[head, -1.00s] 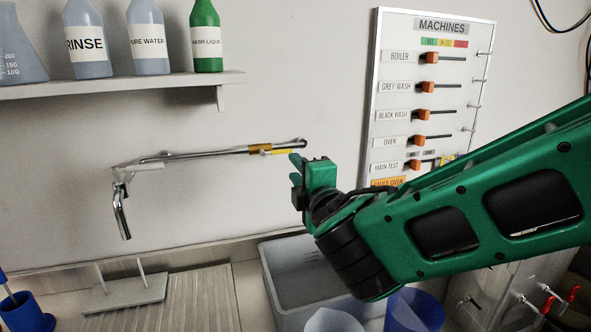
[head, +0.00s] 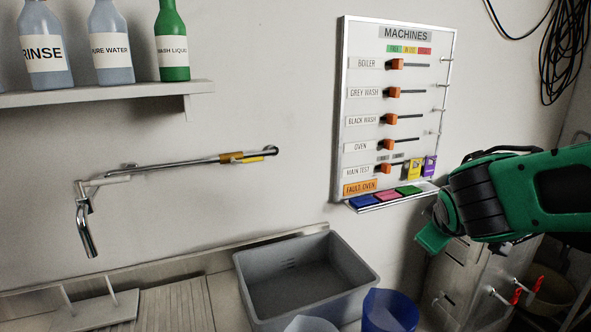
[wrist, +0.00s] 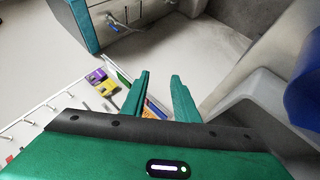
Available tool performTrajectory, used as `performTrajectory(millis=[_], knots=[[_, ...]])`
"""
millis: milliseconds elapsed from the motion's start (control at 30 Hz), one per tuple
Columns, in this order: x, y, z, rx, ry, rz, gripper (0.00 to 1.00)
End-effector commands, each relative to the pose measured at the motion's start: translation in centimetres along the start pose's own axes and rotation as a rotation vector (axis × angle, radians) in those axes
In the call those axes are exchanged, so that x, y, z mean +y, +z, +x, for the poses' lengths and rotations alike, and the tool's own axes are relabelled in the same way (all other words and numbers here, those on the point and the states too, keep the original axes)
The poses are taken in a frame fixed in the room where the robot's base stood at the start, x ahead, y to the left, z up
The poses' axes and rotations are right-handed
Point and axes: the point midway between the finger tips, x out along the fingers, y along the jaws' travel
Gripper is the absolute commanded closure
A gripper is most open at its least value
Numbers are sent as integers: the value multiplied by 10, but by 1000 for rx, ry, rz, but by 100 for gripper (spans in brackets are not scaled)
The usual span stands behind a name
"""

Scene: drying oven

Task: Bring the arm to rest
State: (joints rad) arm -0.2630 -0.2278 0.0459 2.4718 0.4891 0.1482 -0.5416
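My green gripper (head: 433,238) is at the right in the head view, in front of the wall and just right of the machines board (head: 393,100). It points down and to the left. In the wrist view my gripper (wrist: 160,76) shows its two green fingers apart, with nothing between them. My arm comes in from the right edge. The gripper appears to touch nothing.
A grey basin (head: 300,280) stands on the counter, with a blue beaker (head: 390,312) in front. A tap (head: 88,225) hangs from the wall at left. Bottles stand on a shelf (head: 100,94). Red-handled valves (head: 518,295) are below my arm.

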Motion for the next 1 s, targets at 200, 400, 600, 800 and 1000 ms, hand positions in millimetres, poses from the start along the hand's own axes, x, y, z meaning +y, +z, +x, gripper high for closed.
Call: performTrajectory(millis=[200, 400, 600, 800, 1000], knots=[[7, 141, -27, -345, -134, 447, 73], [-25, 233, -85, -637, -257, 840, 73], [-52, 268, -127, -799, -331, 1043, 73], [-58, 272, -136, -832, -348, 1080, 73], [-58, 272, -135, -831, -347, 1077, 73]])
